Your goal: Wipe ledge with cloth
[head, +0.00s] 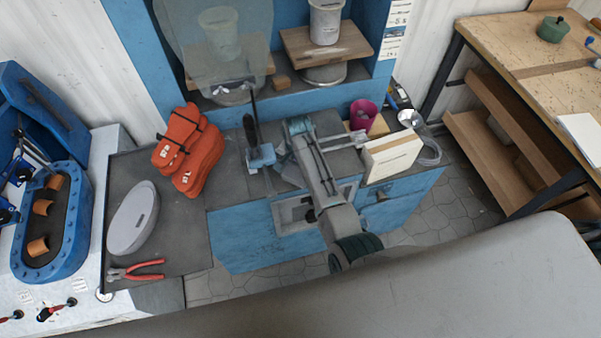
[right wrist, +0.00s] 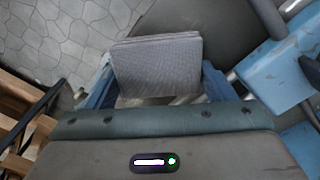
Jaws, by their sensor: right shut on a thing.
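My right gripper (head: 288,160) is at the far end of my right arm, over the front part of the dark bench (head: 232,192). It is shut on a folded grey cloth (right wrist: 158,68), which sits between the two blue fingers in the right wrist view. In the head view the cloth is mostly hidden by my arm, and I cannot tell whether it touches a surface. A blue ledge (head: 300,103) runs along the foot of the booth at the back, beyond the gripper. My left gripper is not in view.
A blue tool stand (head: 262,157) is close left of the gripper. A cream box (head: 393,157) and a magenta cup (head: 362,113) stand right. A grey drawer (head: 294,213) is below.

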